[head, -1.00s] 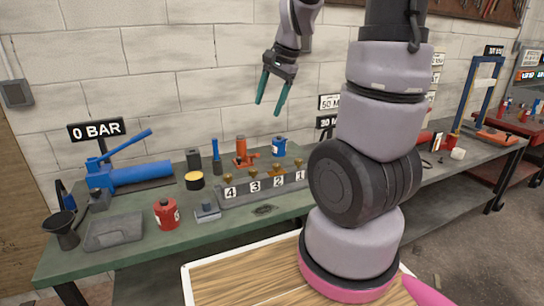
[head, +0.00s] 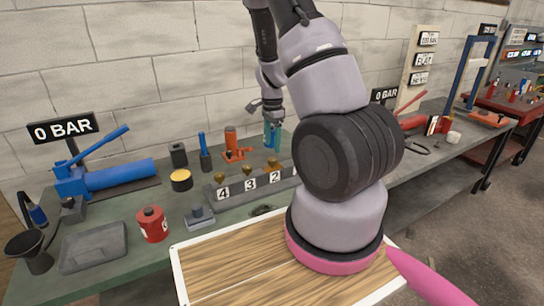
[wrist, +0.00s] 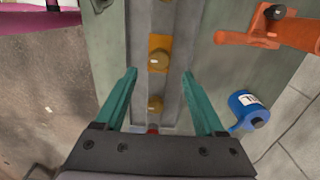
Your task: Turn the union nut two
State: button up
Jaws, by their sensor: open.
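The union nut two is a brass fitting on an orange-brown square base (head: 272,166), behind label 2 on a grey bar (head: 236,189); in the wrist view, nut two (wrist: 158,58) sits just beyond my fingertips, roughly centred between their lines. My gripper (head: 272,146) is above the bar near its right part, pointing down. Its teal fingers show open and empty in the wrist view (wrist: 158,74). A nearer brass nut (wrist: 155,103), apparently nut one, shows between the fingers. Nuts three (head: 247,171) and four (head: 219,176) stand further left. Nut one is hidden by my arm in the head view.
An orange tool (head: 234,148) stands behind the bar; it also shows in the wrist view (wrist: 260,35). A blue can (wrist: 248,110) is right of the fingers there. A red can (head: 152,224) and blue pump (head: 110,177) occupy the bench's left. A wooden board (head: 235,275) lies in front.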

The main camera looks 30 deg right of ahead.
aim_at(272, 159)
notch_tip(272, 159, down, 6)
jog(key=shift+f, duration=0.1)
grip_shut()
